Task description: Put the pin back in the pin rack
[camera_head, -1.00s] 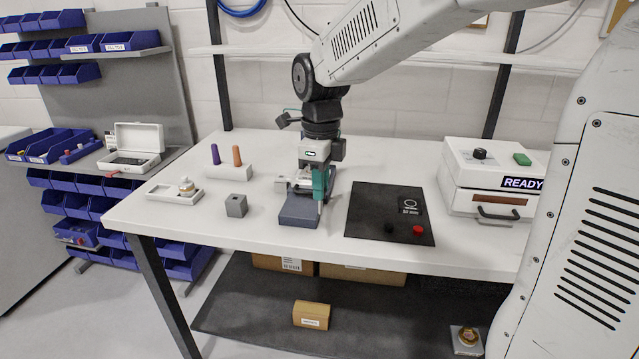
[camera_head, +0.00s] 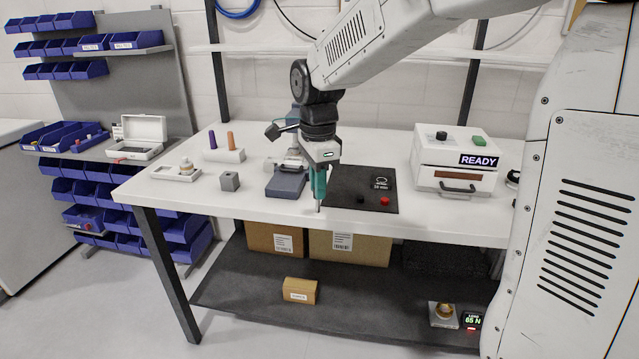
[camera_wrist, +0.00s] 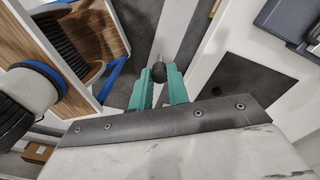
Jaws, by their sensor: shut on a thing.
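My gripper (camera_head: 318,183) has teal fingers and points down near the front edge of the white table. It is shut on a slim metal pin (camera_head: 319,207), whose lower end shows below the fingers. In the wrist view my gripper (camera_wrist: 161,92) holds the pin by its dark round head (camera_wrist: 158,72). The pin rack, a white block (camera_head: 226,156), stands at the back left of the table. A purple pin (camera_head: 213,141) and an orange pin (camera_head: 231,140) stand upright in it. Any empty hole in the rack is too small to tell.
A blue-grey fixture (camera_head: 286,184) stands just left of my gripper. A grey block (camera_head: 229,181) and a white tray (camera_head: 163,173) lie further left. A black mat (camera_head: 345,190) with buttons and a white READY box (camera_head: 425,170) are to the right.

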